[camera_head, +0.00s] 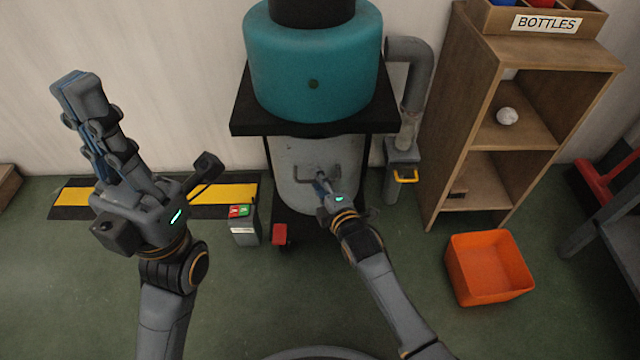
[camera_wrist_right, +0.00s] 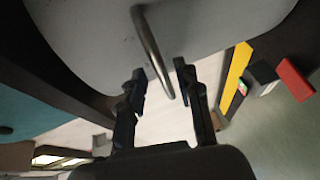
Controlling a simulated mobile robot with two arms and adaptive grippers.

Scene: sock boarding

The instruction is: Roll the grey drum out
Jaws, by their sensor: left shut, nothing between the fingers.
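The grey drum (camera_head: 288,182) stands under the teal tank (camera_head: 310,60), inside a dark frame. It has a bar handle on its front. In the right wrist view the drum (camera_wrist_right: 85,40) fills the top, with its metal handle (camera_wrist_right: 150,45) reaching down between my fingers. My right gripper (camera_head: 321,184) is at the handle; in its wrist view the gripper (camera_wrist_right: 160,82) has its two fingers apart, one on each side of the bar, and contact cannot be told. My left gripper (camera_head: 80,88) is raised at the left, shut and empty, away from the drum.
A button box (camera_head: 243,228) and a red pedal (camera_head: 280,235) stand at the drum's front left. A grey pipe with a yellow handle (camera_head: 405,178) is to its right. A wooden shelf (camera_head: 455,130) and an orange bin (camera_head: 488,270) stand further right. The green floor in front is mostly clear.

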